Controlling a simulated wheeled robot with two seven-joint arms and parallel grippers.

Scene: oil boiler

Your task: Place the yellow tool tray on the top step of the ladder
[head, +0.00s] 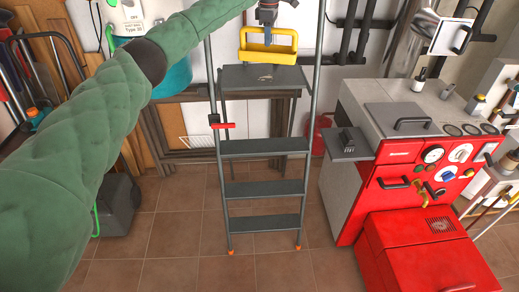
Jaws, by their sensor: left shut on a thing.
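The yellow tool tray (268,57) shows at the top middle of the head view. It looks level, right by the back edge of the ladder's dark top step (262,78). I cannot tell if it touches the step or hangs just above it. My left gripper (267,18) comes from above, shut on the tray's handle; the fingertips are small in the view. The ladder (262,147) stands open and upright with several dark steps. My right gripper is out of view.
A red and grey boiler (400,185) stands right of the ladder. Wooden frames (190,125) lean on the wall behind it. A dark grey box (118,205) is on the floor at left. The tiled floor (180,235) before the ladder is clear. My green left arm covers the left side.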

